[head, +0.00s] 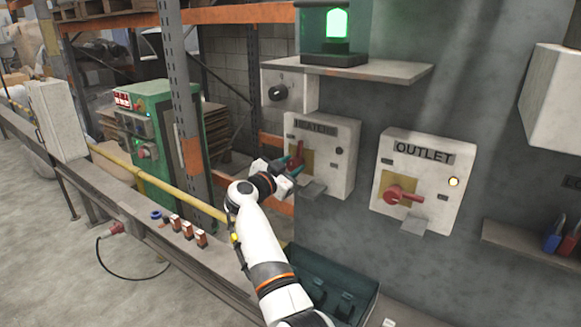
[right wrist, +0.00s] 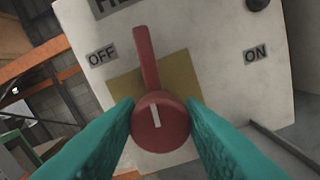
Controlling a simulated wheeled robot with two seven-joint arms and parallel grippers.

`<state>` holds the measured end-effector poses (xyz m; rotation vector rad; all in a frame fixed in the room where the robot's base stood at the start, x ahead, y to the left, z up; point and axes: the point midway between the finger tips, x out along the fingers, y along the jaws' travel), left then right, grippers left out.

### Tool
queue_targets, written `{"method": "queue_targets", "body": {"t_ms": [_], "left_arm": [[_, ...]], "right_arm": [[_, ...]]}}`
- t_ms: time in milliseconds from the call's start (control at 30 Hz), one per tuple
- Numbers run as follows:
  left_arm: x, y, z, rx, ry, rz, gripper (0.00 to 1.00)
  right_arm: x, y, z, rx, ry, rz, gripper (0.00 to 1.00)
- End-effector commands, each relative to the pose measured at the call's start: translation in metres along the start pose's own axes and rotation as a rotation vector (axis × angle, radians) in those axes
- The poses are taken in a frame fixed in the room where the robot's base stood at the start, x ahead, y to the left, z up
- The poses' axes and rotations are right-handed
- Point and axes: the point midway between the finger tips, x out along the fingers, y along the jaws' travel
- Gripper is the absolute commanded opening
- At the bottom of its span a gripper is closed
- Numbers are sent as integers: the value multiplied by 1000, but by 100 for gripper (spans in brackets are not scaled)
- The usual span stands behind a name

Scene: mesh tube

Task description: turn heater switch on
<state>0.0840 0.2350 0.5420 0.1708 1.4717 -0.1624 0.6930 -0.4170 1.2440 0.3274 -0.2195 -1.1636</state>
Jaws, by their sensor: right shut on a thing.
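The heater box (head: 331,168) is a pale wall box labelled HEATERS, left of the OUTLET box. Its red rotary switch (right wrist: 158,122) sits on a yellow plate (right wrist: 130,90), between an OFF label (right wrist: 102,54) on the left and an ON label (right wrist: 256,54) on the right. The lever points up, leaning slightly left. My right gripper (head: 294,162) is at the switch, its teal fingers shut on either side of the red knob in the right wrist view (right wrist: 160,125). It partly hides the switch in the head view. The heater box's round lamp (head: 339,151) looks dark. My left gripper is not in view.
A shelf (head: 390,70) with a green lamp (head: 337,24) juts out above. An open dark green case (head: 365,300) lies below. A rack post (head: 180,90) stands left.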

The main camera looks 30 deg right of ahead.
Motion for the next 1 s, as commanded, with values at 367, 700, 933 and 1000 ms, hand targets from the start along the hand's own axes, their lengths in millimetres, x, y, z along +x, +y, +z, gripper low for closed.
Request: {"method": "queue_targets", "body": {"t_ms": [367,700,933,1000], "left_arm": [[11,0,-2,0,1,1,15],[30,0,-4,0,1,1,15],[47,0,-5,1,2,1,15],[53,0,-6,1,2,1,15]], "right_arm": [[0,-2,-3,343,4,-2,13],[0,-4,-5,666,4,-2,13],[0,-5,-6,885,2,-2,13],[0,-5,-7,952,3,-1,13]]}}
